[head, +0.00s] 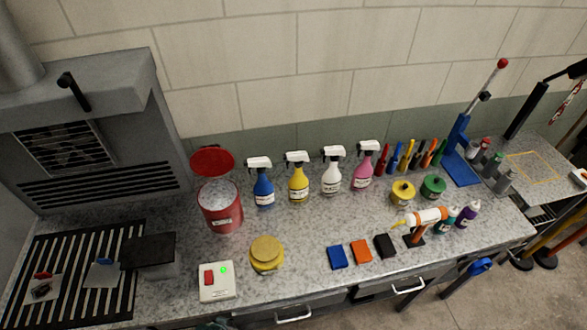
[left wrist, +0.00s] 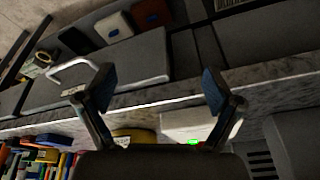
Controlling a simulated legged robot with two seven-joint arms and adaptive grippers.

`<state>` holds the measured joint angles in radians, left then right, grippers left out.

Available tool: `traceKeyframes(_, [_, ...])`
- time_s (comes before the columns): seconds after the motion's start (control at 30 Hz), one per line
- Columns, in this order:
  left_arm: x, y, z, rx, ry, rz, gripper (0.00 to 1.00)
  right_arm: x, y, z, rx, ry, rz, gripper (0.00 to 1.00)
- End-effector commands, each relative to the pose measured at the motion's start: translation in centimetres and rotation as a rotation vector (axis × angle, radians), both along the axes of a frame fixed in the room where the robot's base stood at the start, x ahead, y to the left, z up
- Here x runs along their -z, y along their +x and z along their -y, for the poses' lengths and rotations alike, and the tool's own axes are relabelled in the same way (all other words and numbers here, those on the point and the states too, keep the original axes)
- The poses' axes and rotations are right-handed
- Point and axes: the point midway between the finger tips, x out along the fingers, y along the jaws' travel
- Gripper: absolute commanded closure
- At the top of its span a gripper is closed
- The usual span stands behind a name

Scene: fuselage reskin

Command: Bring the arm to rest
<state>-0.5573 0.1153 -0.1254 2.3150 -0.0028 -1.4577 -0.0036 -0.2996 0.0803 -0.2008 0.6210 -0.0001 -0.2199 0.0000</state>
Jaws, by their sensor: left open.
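My left gripper shows in the left wrist view (left wrist: 158,88). Its two fingers with blue inner pads stand wide apart, and nothing is between them. Behind them are the bench's front edge and a grey drawer with a pale handle (left wrist: 75,72). The gripper is apart from the objects on the bench. In the head view I cannot make out my left gripper clearly; only a small dark shape shows at the bottom edge. My right gripper is in neither view.
The speckled bench (head: 310,228) holds a red bin (head: 220,208), several spray bottles, a yellow tin (head: 266,253), a switch box (head: 216,281) with a green light, and blue, orange and black blocks. A grey hood (head: 80,120) stands at left. Drawer handles (head: 408,287) stick out in front.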

Motion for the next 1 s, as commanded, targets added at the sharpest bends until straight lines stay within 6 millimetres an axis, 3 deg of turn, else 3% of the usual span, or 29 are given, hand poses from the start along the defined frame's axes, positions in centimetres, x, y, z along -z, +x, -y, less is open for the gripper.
traceKeyframes(0.03, [2.2, 0.2, 0.0, 0.0, 0.0, -0.01, 0.09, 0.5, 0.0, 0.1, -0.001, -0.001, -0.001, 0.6])
traceKeyframes(0.27, [12.1, 0.1, 0.2, 0.006, 0.001, -0.047, 0.09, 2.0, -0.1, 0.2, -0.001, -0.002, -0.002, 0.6])
traceKeyframes(0.37, [18.0, -0.7, 0.1, 0.009, 0.002, -0.069, 0.09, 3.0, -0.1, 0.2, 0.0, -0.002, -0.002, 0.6])
traceKeyframes(0.5, [28.1, -3.9, -0.3, 0.015, 0.006, -0.108, 0.09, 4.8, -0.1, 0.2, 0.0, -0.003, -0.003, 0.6])
traceKeyframes(0.6, [34.6, -7.4, -0.8, 0.022, 0.009, -0.136, 0.09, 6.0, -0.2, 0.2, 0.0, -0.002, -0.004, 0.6])
traceKeyframes(0.7, [39.8, -11.5, -1.5, 0.027, 0.012, -0.161, 0.09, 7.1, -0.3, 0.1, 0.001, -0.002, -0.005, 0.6])
traceKeyframes(0.83, [43.9, -16.3, -2.4, 0.033, 0.017, -0.186, 0.09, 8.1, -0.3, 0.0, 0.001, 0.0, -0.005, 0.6])
traceKeyframes(1.0, [46.0, -19.8, -3.2, 0.038, 0.02, -0.201, 0.09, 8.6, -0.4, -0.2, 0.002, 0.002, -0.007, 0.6])
